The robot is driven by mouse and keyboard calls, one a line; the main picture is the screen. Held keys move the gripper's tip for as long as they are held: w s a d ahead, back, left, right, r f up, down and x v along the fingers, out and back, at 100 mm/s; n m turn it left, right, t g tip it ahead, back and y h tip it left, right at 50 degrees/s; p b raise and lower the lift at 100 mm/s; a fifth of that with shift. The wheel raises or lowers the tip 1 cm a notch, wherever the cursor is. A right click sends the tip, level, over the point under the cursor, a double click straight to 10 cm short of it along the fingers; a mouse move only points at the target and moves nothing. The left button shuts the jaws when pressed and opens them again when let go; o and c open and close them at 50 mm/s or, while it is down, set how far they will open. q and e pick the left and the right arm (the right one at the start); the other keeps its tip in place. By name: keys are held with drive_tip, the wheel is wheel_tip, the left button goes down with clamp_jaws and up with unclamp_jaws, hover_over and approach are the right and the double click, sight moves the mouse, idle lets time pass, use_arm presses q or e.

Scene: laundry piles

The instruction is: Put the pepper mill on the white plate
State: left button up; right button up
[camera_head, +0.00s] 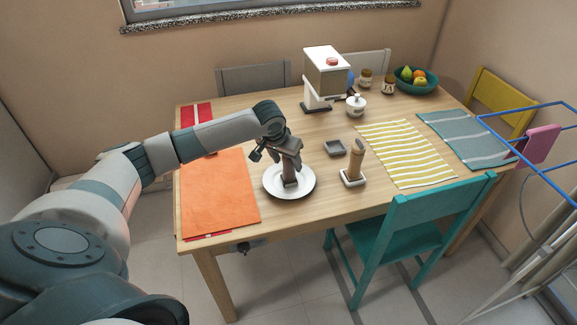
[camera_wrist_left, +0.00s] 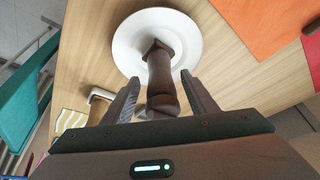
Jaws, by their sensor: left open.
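The dark brown pepper mill (camera_head: 289,177) stands upright on the white plate (camera_head: 271,189), near its middle. In the left wrist view the mill (camera_wrist_left: 160,68) has its base on the plate (camera_wrist_left: 127,45). My left gripper (camera_head: 289,163) is over the plate at the mill's upper part. In the left wrist view its open fingers (camera_wrist_left: 160,82) are on either side of the mill, with gaps between. The fingers and wrist hide part of the mill's top in the head view. My right gripper is not in view.
An orange cloth (camera_head: 215,192) lies left. A white machine (camera_head: 323,80) stands behind. A teal chair (camera_head: 420,222) is at the front edge.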

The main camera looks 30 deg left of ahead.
use_arm(q)
drive_tip(key=v, duration=0.4)
drive_tip(key=shift+s+r+b, duration=0.1)
drive_tip(key=shift+r+b, duration=0.25)
drive_tip(key=shift+r, duration=0.05)
drive_tip(key=v, duration=0.3)
drive_tip(key=shift+s+r, duration=0.15)
drive_tip(key=shift+r, duration=0.1)
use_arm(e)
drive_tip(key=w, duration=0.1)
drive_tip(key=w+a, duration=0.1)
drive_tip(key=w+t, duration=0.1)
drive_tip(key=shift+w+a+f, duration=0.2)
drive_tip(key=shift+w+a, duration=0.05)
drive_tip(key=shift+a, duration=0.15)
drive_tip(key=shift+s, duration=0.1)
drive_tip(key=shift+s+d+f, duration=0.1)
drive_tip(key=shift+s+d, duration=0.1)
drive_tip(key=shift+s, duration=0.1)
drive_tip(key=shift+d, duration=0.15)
